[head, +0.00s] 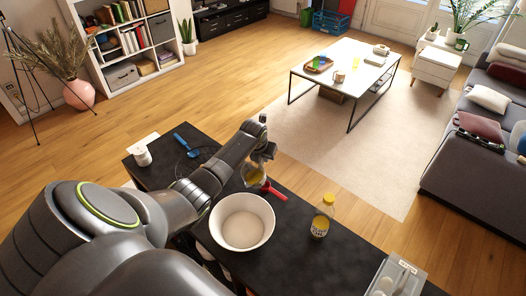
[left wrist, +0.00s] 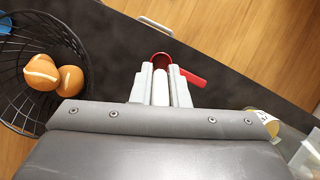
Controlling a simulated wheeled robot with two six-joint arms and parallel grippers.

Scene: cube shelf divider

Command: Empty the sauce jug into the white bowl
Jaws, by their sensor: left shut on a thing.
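The white bowl (head: 243,222) stands on the dark counter in the head view, and no sauce shows clearly in it. My left gripper (head: 261,158) is just beyond its far rim, shut on the sauce jug (head: 254,176). My right gripper is not in view.
A wire basket (left wrist: 35,100) with brown round items and a blue utensil (head: 185,143) are to the left.

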